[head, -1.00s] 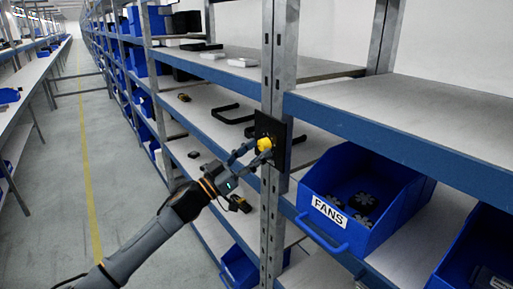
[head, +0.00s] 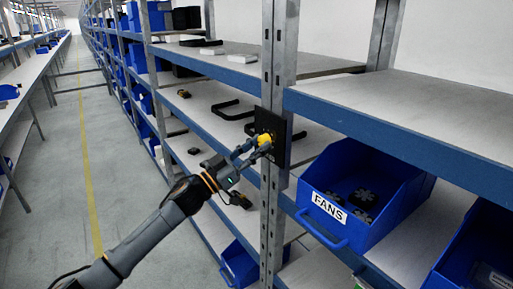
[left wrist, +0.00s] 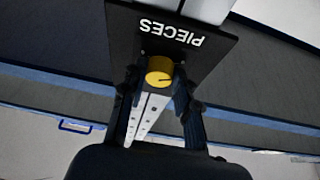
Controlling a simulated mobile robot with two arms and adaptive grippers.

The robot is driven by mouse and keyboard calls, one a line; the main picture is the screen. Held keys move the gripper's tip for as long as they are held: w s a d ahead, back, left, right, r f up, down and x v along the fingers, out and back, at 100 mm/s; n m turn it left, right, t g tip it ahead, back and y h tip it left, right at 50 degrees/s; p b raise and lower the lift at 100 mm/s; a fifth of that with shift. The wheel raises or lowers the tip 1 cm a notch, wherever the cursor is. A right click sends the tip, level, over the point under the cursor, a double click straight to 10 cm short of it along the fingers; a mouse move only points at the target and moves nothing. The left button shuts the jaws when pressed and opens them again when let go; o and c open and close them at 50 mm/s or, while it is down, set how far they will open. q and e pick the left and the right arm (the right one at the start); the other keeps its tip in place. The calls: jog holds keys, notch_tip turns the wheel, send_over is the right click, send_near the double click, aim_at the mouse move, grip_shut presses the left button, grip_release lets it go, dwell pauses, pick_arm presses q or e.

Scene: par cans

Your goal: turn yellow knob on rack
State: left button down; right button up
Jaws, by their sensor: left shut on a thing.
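The yellow knob (head: 264,140) sits on a black plate (head: 283,142) fixed to the grey metal rack post. In the left wrist view the yellow knob (left wrist: 159,71) shows a dark mark on its face, and the black plate (left wrist: 205,45) carries the word PIECES, upside down. My left gripper (head: 252,149) reaches in from the lower left and is shut on the knob, with a finger on each side of it in the wrist view (left wrist: 158,95). The knob's far side is hidden. My right gripper is not in view.
A blue bin labelled FANS (head: 329,232) stands on the shelf right of the post. The post (head: 273,215) and blue shelf edges (head: 400,150) are close to my gripper. The aisle (head: 125,190) at left is clear.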

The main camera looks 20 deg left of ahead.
pick_arm(q)
jog(key=m+g+h, duration=0.1)
jog(key=m, duration=0.1)
jog(key=m+g+h, duration=0.1)
jog(key=m, duration=0.2)
jog(key=shift+w+a+b, duration=0.15)
jog(key=shift+a+b, duration=0.05)
jog(key=shift+b, duration=0.15)
jog(key=m+g, duration=0.1)
jog(key=m, duration=0.1)
jog(key=m+g+h, duration=0.1)
jog(key=m, duration=0.2)
jog(key=shift+w+a+r+g, duration=0.1)
jog(key=shift+a+r+g, duration=0.05)
jog(key=shift+g, duration=0.15)
jog(key=m+g, duration=0.1)
jog(key=m, duration=0.2)
jog(key=m+g, duration=0.1)
jog(key=m, duration=0.1)
jog(key=shift+r+m, duration=0.2)
jog(key=shift+m, duration=0.2)
jog(key=shift+w+a+m+g+y, duration=0.1)
jog(key=shift+m+g+y, duration=0.35)
jog(key=shift+m, duration=1.25)
jog(key=shift+m+g, duration=0.25)
jog(key=shift+m, duration=0.05)
jog(key=c, duration=1)
grip_release()
jog(key=shift+r, duration=0.1)
